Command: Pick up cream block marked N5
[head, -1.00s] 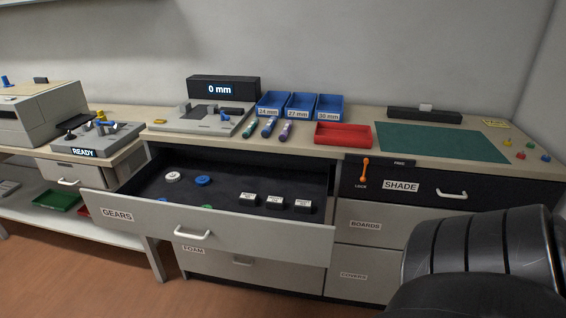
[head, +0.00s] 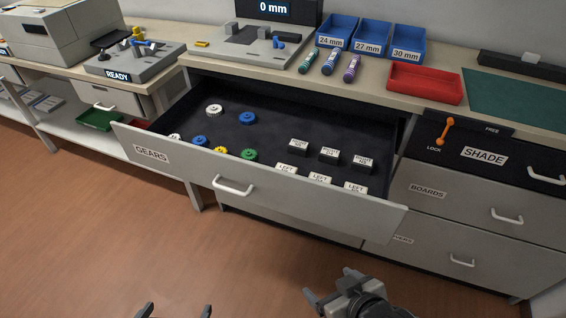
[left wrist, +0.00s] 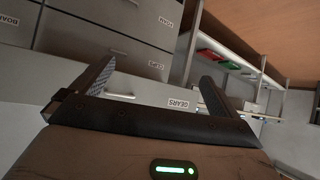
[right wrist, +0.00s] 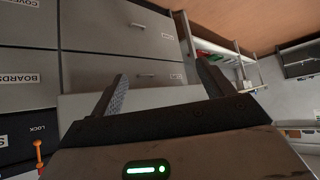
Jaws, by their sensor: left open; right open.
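The open GEARS drawer (head: 270,187) holds two short rows of small blocks on its right side. The back-row blocks (head: 298,146) have pale labelled tops and black sides. The front-row blocks (head: 287,170) show cream labelled faces that begin with LEFT, partly hidden by the drawer front. I cannot read N5 on any block. My left gripper (head: 176,311) is open and empty at the bottom edge of the head view, in front of the drawer. My right gripper (head: 331,286) is open and empty below the drawer front. Neither wrist view shows the blocks.
Several coloured gears, including a blue one (head: 247,118), lie in the drawer's left half. Blue bins (head: 371,36), three capped tubes (head: 331,62) and a red tray (head: 424,86) are on the counter. The LOCK lever (head: 445,128) is orange. Floor in front is clear.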

